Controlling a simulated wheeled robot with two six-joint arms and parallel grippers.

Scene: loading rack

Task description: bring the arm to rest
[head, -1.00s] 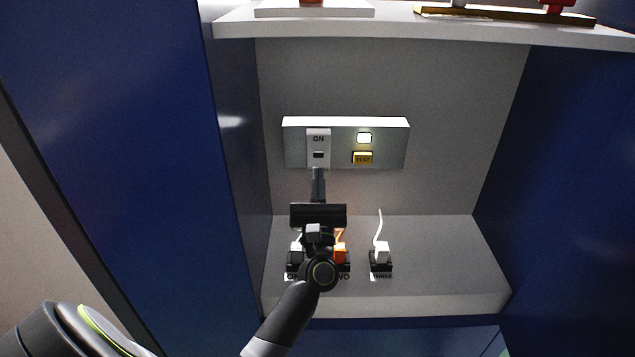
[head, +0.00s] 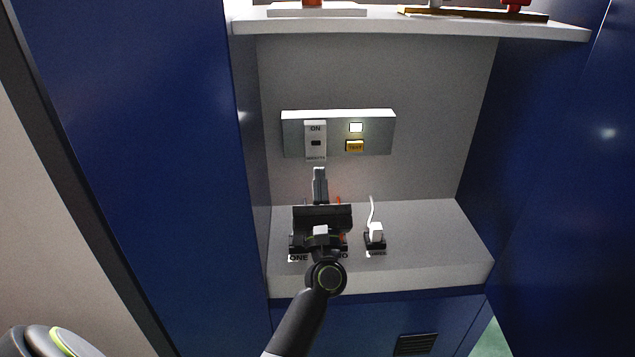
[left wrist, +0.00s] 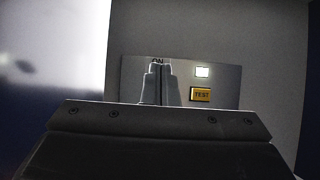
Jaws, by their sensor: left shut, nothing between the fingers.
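My left gripper (head: 320,172) is in front of the rack's back wall, just below the switch panel (head: 375,133). Its fingers are together with nothing between them. The left wrist view shows the closed fingers (left wrist: 157,84) in front of the panel, covering most of the ON switch. In the head view the grey switch (head: 316,142) with the ON label is clear of the fingers. The panel also has a lit white lamp (head: 356,127) and a yellow TEST button (head: 354,146). My right gripper is in neither view.
A white plug (head: 375,232) with a white cord stands in a black socket on the lower shelf (head: 400,275). My gripper hides most of the sockets labelled ONE and TWO. An upper shelf (head: 430,24) and blue side walls (head: 170,150) frame the bay.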

